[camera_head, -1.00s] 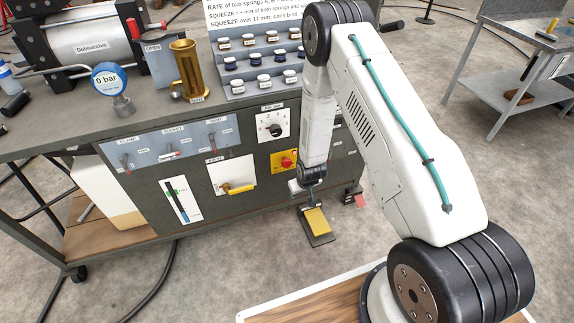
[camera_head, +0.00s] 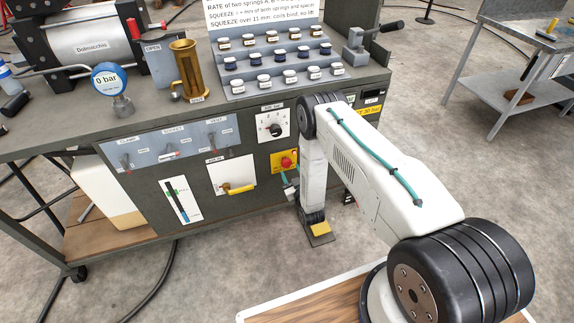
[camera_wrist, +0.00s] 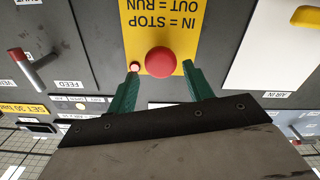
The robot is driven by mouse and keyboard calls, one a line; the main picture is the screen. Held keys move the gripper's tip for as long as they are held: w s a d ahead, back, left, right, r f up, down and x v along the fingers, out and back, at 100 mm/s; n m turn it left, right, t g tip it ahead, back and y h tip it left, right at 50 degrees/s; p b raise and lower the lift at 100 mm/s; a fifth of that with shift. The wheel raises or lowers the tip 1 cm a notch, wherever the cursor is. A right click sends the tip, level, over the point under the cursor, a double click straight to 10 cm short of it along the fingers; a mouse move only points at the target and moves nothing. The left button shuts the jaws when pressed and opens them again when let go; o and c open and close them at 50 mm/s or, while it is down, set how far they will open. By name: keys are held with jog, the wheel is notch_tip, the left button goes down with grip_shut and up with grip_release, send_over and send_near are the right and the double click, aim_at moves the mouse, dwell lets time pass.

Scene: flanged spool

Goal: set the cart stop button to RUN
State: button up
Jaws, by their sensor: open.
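The cart stop button is a red mushroom knob (camera_wrist: 160,61) on a yellow plate (camera_wrist: 178,12) marked IN = STOP, OUT = RUN, upside down in the wrist view. The red knob (camera_head: 287,161) also shows on the cart's front in the head view. My gripper (camera_wrist: 160,66) is open, with one green finger on each side of the knob in the picture. Gaps show between the fingers and the knob; I cannot tell whether the tips reach past its head. Whether the knob is in or out is not clear.
A small round red piece (camera_wrist: 135,66) sits by the left fingertip. A white AIR IN panel with a yellow handle (camera_head: 238,188) is left of the button in the head view. A rotary knob (camera_head: 275,130) is above it. A yellow pedal (camera_head: 320,229) is on the floor below.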

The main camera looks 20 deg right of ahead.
aim_at(288, 165)
jog(key=shift+w, duration=2.8)
